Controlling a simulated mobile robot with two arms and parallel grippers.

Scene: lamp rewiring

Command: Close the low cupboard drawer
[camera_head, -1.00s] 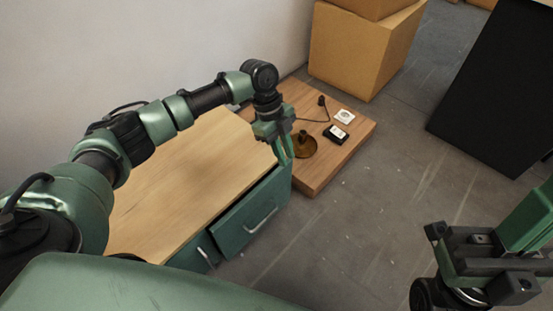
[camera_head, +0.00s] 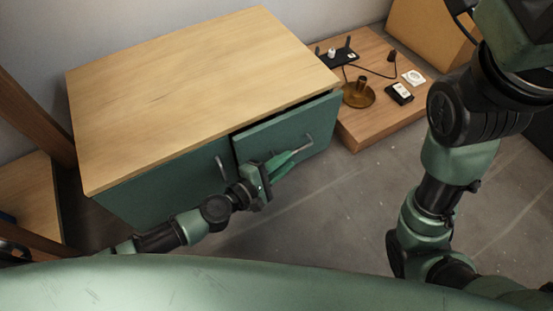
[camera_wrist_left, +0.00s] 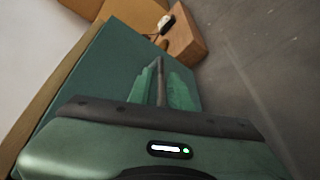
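The low cupboard has a pale wooden top (camera_head: 200,80) and green fronts. Its right-hand drawer (camera_head: 264,137) stands slightly out, with a dark gap under the top's edge. The drawer handle (camera_head: 308,143) is a grey metal bar. My left gripper (camera_head: 284,160) is in front of this drawer, with its fingers on either side of the bar. In the left wrist view, the handle (camera_wrist_left: 161,82) lies closely between the two green fingers, which look shut on it. The drawer front (camera_wrist_left: 100,75) fills the left of that view. My right gripper is out of view; only its arm shows at right.
A low wooden platform (camera_head: 365,130) beside the cupboard holds a brass lamp base (camera_head: 358,95), a black device (camera_head: 399,93), a white piece (camera_head: 413,77) and a cable. A cardboard box (camera_head: 430,35) stands behind. The grey floor before the drawer is clear.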

